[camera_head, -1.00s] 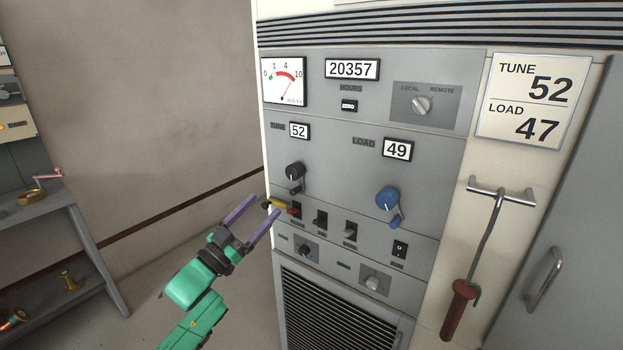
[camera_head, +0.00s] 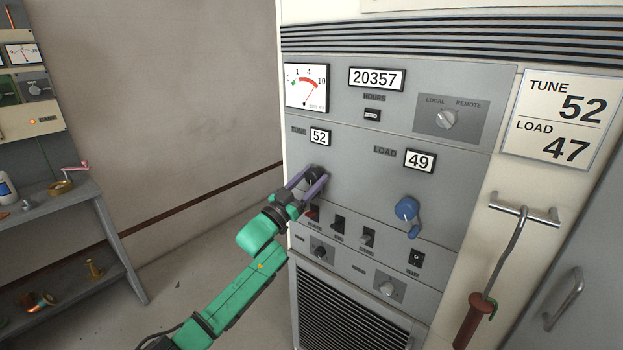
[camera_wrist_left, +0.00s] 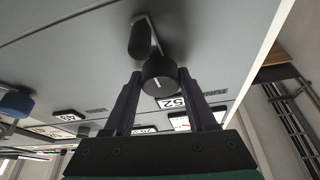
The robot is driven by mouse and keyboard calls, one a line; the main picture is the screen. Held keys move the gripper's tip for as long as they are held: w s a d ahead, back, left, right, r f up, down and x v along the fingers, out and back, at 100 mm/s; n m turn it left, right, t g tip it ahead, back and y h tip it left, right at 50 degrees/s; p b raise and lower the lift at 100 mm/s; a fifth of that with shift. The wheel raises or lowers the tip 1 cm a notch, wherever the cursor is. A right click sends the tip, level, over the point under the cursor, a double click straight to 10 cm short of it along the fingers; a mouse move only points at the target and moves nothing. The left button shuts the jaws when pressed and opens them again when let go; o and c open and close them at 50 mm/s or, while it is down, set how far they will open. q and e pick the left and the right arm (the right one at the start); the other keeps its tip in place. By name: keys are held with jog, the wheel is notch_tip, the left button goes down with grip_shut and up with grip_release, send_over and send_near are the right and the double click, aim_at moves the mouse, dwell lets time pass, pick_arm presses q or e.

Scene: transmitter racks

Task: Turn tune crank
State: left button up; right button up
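The black tune crank (camera_head: 316,174) sits on the grey panel below the TUNE display (camera_head: 320,137), which reads 52. My left gripper (camera_head: 308,184) is at this crank, one purple finger on either side. In the left wrist view the crank's round hub (camera_wrist_left: 159,78) with a white mark lies between the spread fingertips (camera_wrist_left: 160,76); the handle (camera_wrist_left: 140,38) extends beyond it. The fingers look open; whether they touch the hub is unclear. In the head view the gripper partly hides the crank. My right gripper is not in view.
The blue load crank (camera_head: 406,210) is to the right, under a LOAD display (camera_head: 420,161) reading 49. Switches (camera_head: 338,224) line the panel below. A placard (camera_head: 563,118) reads TUNE 52, LOAD 47. A red-handled hook (camera_head: 474,318) hangs at right. A grey shelf (camera_head: 110,230) stands left.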

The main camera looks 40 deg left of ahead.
pick_arm(q)
grip_shut()
jog(key=shift+f+m+h+b, duration=0.25)
jog(key=shift+m+h+b, duration=0.25)
jog(key=shift+m, duration=0.5)
jog(key=shift+a+m+h+b, duration=0.1)
jog(key=shift+m+h+b, duration=0.35)
jog(key=shift+m, duration=0.55)
jog(key=shift+r+m+g+h, duration=0.1)
jog(key=shift+m+g+h, duration=0.35)
jog(key=shift+m, duration=0.55)
jog(key=shift+r+m+h, duration=0.1)
jog(key=shift+m+h, duration=0.2)
jog(key=shift+m, duration=0.2)
jog(key=o, duration=0.6)
grip_release()
